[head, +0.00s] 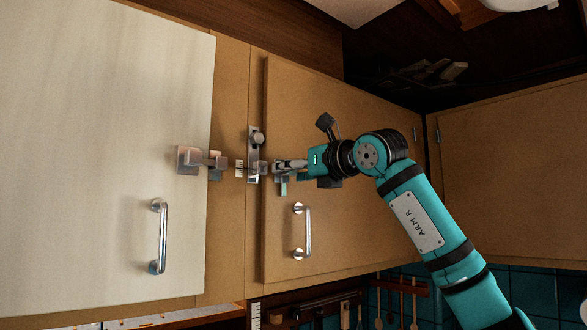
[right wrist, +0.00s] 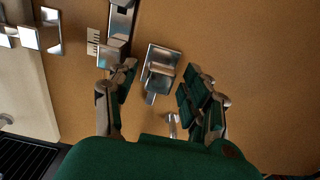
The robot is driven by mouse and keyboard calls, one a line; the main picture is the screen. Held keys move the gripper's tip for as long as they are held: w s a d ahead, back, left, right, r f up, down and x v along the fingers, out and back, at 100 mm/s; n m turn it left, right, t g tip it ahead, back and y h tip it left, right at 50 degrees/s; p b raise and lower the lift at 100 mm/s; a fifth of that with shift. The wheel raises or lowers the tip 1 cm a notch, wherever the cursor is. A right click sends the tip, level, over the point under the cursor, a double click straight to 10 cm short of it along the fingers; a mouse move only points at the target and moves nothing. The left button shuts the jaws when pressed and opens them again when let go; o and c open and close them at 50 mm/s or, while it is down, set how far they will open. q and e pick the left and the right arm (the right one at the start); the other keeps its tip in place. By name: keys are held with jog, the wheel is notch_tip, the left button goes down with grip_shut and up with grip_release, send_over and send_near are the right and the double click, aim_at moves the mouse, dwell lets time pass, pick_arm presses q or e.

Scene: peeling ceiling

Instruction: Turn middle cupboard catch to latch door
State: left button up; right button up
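The middle cupboard catch (head: 253,157) is a metal upright plate with a dark knob near its top, on the frame strip left of the brown door (head: 340,115). In the right wrist view the catch (right wrist: 121,20) is at upper left, with a cube-shaped metal piece by the left finger. A metal plate with a small tab (right wrist: 160,62) lies between the finger directions. My right gripper (head: 280,165) points left close to the catch; in the wrist view its fingers (right wrist: 160,82) are spread apart with nothing held. Contact cannot be told. My left gripper is not in view.
A pale door (head: 100,150) with a bar handle (head: 159,237) and another catch (head: 188,160) is at left. The brown door's bar handle (head: 308,232) sits below my right gripper. Another cupboard (head: 510,180) is at right. Utensils (head: 402,302) hang below.

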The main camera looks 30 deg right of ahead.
jog(key=c, duration=0.9)
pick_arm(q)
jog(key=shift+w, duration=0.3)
pick_arm(e)
grip_shut()
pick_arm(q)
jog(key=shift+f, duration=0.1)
pick_arm(e)
jog(key=m+b, duration=0.2)
jog(key=m, duration=0.1)
jog(key=shift+f+m, duration=0.15)
jog(key=shift+m, duration=0.15)
jog(key=m+b, duration=0.1)
jog(key=m, duration=0.3)
jog(key=shift+m, duration=0.3)
jog(key=m+b, duration=0.1)
jog(key=m, duration=0.4)
jog(key=shift+b, duration=0.35)
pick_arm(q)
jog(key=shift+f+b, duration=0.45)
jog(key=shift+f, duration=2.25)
pick_arm(e)
jog(key=shift+m, duration=2.3)
